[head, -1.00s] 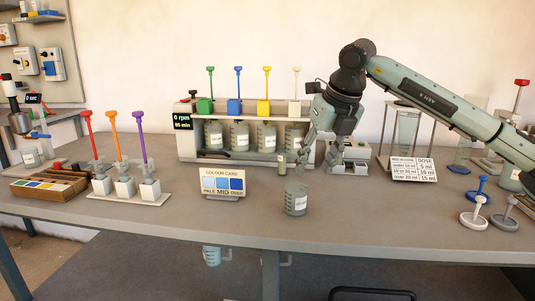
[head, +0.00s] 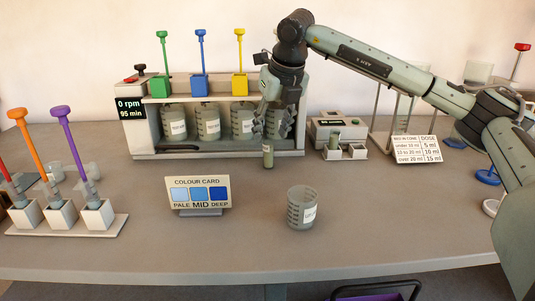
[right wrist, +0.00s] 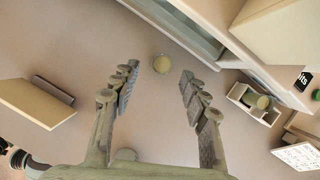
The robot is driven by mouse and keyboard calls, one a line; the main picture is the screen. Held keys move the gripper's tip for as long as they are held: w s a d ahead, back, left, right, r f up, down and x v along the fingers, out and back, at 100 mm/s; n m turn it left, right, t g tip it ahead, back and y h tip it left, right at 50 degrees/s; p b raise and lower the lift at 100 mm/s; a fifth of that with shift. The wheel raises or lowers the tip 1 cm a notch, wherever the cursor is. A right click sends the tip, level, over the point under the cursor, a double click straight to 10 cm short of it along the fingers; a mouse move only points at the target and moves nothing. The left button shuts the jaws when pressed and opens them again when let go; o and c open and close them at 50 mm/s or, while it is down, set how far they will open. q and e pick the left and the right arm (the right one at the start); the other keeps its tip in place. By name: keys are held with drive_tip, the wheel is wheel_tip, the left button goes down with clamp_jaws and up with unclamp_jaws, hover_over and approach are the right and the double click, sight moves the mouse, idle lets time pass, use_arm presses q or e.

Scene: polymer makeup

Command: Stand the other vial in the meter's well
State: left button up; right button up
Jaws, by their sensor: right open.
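A small grey-green vial (head: 268,155) stands upright on the table in front of the jar machine. In the right wrist view its round top (right wrist: 162,64) lies between the fingers, apart from both. My right gripper (head: 272,126) is open and empty, pointing down by the vial; its fingers also show in the right wrist view (right wrist: 157,88). The meter (head: 326,126) stands to the right, with a white two-part holder at its front. Another vial (head: 335,140) stands in the holder's left part; it also shows in the right wrist view (right wrist: 262,102). My left gripper is out of view.
A beaker (head: 302,209) stands nearer the front edge. The colour card (head: 198,192) stands left of it. The jar machine (head: 145,128) is close behind the gripper. A dose sign (head: 417,149) is right of the meter. Table between vial and meter is clear.

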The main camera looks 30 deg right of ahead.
sight(269, 167)
drive_tip(key=shift+x, duration=1.9)
drive_tip(key=shift+w+d+r, duration=0.1)
drive_tip(key=shift+d, duration=0.05)
clamp_jaws()
